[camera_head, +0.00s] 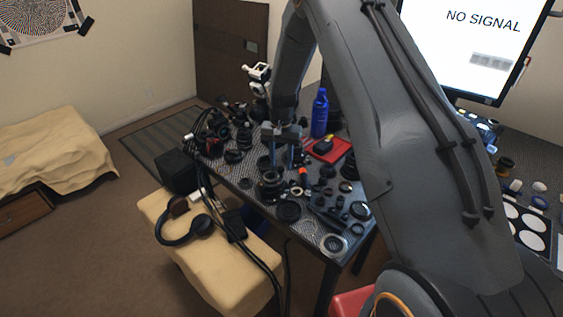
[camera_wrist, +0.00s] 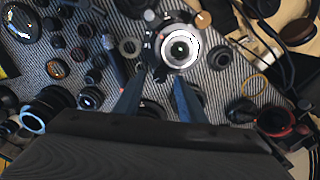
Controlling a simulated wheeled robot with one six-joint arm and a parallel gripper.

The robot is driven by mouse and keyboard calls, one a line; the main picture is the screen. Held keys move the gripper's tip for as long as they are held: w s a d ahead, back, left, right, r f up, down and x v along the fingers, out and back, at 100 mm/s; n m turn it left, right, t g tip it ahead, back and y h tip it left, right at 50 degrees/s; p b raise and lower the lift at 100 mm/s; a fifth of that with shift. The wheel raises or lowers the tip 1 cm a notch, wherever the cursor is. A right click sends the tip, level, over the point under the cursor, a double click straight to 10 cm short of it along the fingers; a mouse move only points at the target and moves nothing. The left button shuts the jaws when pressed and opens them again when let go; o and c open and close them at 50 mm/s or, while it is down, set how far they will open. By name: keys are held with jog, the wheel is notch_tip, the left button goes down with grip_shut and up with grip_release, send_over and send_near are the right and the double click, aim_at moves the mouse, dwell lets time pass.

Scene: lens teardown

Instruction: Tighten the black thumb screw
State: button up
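My gripper (camera_head: 285,163) points down over the crowded table, its two blue-grey fingers apart. In the wrist view the gripper (camera_wrist: 160,80) is also open, with a gap between the fingertips. Just beyond the tips is a ring-shaped lens assembly (camera_wrist: 180,49) with a bright round centre; in the head view a dark lens assembly (camera_head: 270,183) sits below the fingers. A small dark knob-like part (camera_wrist: 159,73) shows at the assembly's near edge, between the fingertips. I cannot tell for sure whether it is the black thumb screw, or whether a finger touches it.
Lens parts and rings crowd the patterned table (camera_head: 240,170). A blue bottle (camera_head: 320,113) and a red tray (camera_head: 330,149) stand behind the gripper. Headphones (camera_head: 187,231) lie on a beige stool (camera_head: 215,270) in front. A monitor (camera_head: 465,45) stands at right.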

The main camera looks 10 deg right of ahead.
jog(key=shift+f, duration=0.65)
grip_shut()
jog(key=shift+m, duration=0.3)
jog(key=m+b, duration=0.3)
jog(key=m, duration=0.2)
jog(key=shift+f, duration=0.1)
jog(key=m+b, duration=0.2)
jog(key=m, duration=0.4)
jog(key=shift+m, duration=0.4)
dwell(0.5)
